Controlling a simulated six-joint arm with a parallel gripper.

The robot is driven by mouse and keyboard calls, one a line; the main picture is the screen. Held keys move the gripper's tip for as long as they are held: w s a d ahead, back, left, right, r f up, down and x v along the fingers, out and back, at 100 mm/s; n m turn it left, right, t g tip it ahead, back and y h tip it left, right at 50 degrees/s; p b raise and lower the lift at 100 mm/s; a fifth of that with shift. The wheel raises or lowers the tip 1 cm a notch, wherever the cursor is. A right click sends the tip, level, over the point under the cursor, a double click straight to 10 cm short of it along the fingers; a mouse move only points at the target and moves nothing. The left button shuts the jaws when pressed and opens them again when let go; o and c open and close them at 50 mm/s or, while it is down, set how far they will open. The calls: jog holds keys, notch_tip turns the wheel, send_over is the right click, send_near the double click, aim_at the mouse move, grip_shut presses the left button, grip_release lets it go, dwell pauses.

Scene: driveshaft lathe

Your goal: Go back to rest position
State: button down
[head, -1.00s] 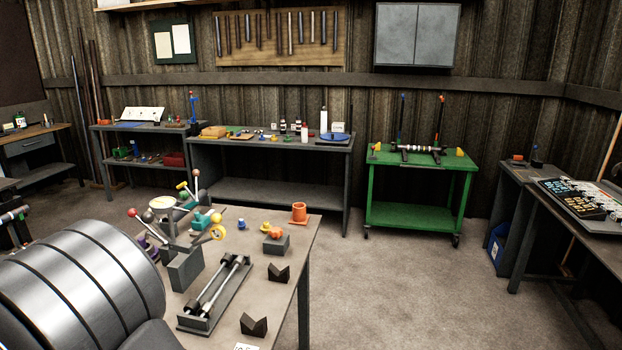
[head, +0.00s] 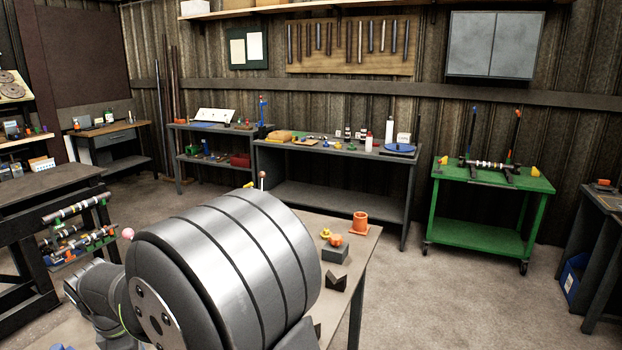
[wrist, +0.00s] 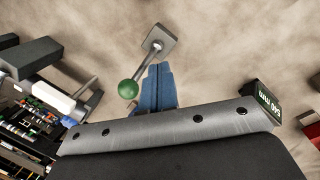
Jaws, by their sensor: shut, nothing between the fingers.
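My gripper (wrist: 158,80) shows in the wrist view as blue fingers close together at the middle, shut with nothing between them. A dark grey curved edge with screws fills the bottom of that view. A rod with a green ball (wrist: 128,89) runs from a grey square block (wrist: 155,42) just left of the fingers; I cannot tell how far below them it is. In the head view a large ribbed silver cylinder, which looks like part of my arm, fills the front centre. My gripper does not show there.
The near table (head: 371,250) is mostly hidden behind the cylinder; an orange cup (head: 360,222) and a dark V-block (head: 337,281) show. A green cart (head: 492,190) stands at right, a grey bench (head: 330,196) behind, a dark rack table (head: 40,190) at left. Floor between is clear.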

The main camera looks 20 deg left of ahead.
jog(key=shift+d+y, duration=0.3)
jog(key=shift+d, duration=0.05)
dwell(0.3)
